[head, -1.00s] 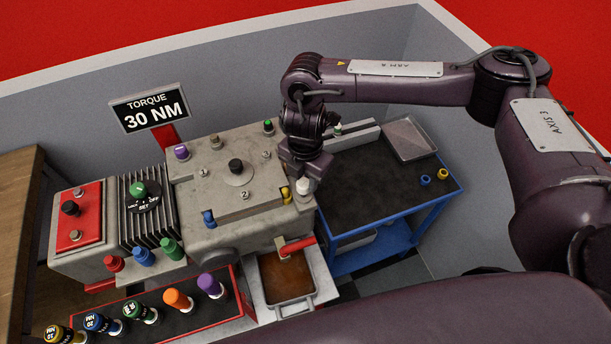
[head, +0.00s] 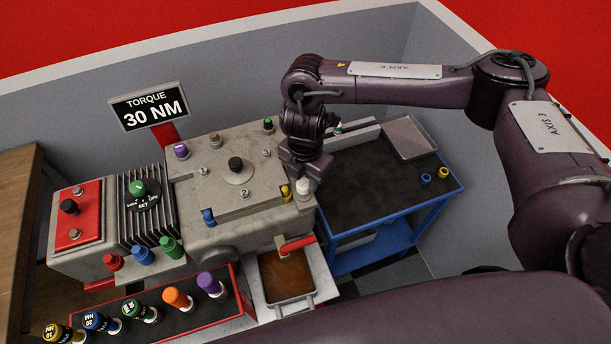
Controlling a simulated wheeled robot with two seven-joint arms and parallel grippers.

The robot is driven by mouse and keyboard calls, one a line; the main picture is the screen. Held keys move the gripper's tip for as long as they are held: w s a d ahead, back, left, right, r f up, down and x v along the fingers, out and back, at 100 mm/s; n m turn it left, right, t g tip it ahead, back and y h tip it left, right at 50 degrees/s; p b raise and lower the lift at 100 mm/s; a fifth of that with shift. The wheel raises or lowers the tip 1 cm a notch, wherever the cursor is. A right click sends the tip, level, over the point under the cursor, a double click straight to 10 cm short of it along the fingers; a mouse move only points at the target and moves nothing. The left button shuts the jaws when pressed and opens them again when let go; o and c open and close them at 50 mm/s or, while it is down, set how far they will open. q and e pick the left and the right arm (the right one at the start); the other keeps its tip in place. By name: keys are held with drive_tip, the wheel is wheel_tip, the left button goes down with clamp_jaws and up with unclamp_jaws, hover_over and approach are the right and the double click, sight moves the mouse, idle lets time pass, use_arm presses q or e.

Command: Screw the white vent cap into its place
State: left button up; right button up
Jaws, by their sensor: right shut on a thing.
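The white vent cap (head: 302,186) is at the right end of the grey engine block (head: 232,222), beside a yellow-capped fitting. My right gripper (head: 303,176) is directly above it and shut on it, pointing down. The cap's lower edge is close to the block's surface; I cannot tell whether it is seated in its threads. Most of the cap's upper part is hidden by the fingers. My left gripper is not in view.
A blue cart (head: 365,195) with a grey tray (head: 408,138) and small blue and yellow rings stands to the right. A rack (head: 190,318) of coloured torque tools is in front. A brown drip pan (head: 287,275) sits below a red handle (head: 297,243). A sign (head: 148,107) reads 30 NM.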

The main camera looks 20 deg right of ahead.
sight(306, 181)
drive_tip(key=shift+f+b, duration=0.5)
drive_tip(key=shift+f, duration=0.3)
drive_tip(key=o, duration=1.1)
drive_tip(key=shift+r, duration=3.9)
